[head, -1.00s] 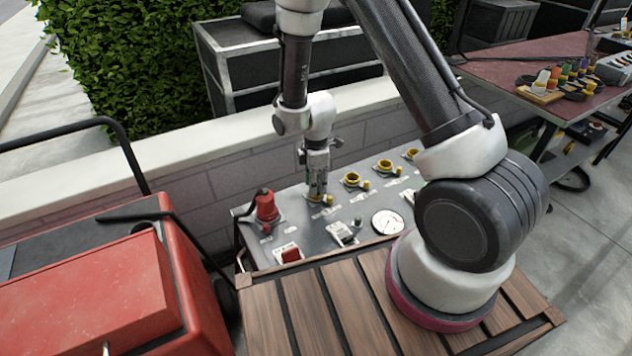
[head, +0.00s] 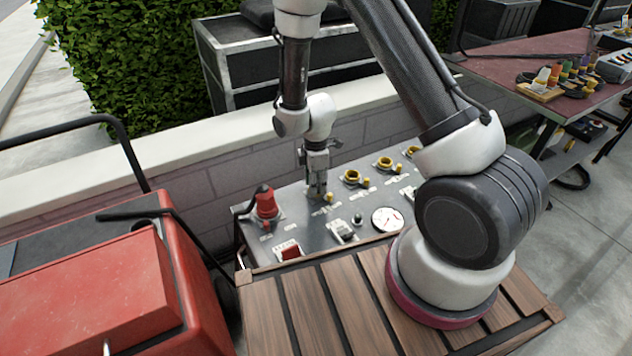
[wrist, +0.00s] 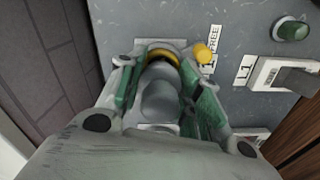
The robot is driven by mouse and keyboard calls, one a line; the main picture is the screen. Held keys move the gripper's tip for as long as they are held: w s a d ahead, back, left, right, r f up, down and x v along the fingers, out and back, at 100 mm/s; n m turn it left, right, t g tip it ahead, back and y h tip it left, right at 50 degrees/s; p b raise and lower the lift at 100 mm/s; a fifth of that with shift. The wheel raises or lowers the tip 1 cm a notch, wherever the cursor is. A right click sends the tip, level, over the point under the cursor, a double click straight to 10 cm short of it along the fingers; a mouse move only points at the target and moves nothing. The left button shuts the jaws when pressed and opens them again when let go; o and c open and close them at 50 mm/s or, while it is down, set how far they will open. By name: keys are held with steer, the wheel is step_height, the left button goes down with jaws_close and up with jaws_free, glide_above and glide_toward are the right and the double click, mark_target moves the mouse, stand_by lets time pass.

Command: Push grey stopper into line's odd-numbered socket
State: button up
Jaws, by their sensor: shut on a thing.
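My gripper (head: 317,186) points down over the left end of the row of yellow-ringed sockets on the grey panel (head: 280,240). In the wrist view my gripper (wrist: 160,95) is shut on the grey stopper (wrist: 160,100), a rounded grey cylinder between the green-lined fingers. A yellow socket ring (wrist: 165,57) shows right at the stopper's far end; I cannot tell how deep the stopper sits in it. A label reading "FREE" stands beside that socket. Two more yellow sockets (head: 352,176) (head: 384,163) show clearly to the right, and another is partly hidden by my arm.
A red plug-like fitting (head: 266,201) stands on the panel left of my gripper. A red switch (head: 291,252), a white switch (head: 342,230) and a round gauge (head: 387,219) lie nearer. A low wall (head: 230,176) runs behind. A red case (head: 90,295) is at left.

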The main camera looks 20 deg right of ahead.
steer(key=shift+r, duration=0.1)
steer(key=shift+r, duration=1.85)
steer(key=shift+f, duration=0.6)
steer(key=shift+f, duration=0.2)
steer(key=shift+f, duration=0.3)
steer(key=shift+f, duration=0.75)
stand_by(1.1)
steer(key=shift+r, duration=1.85)
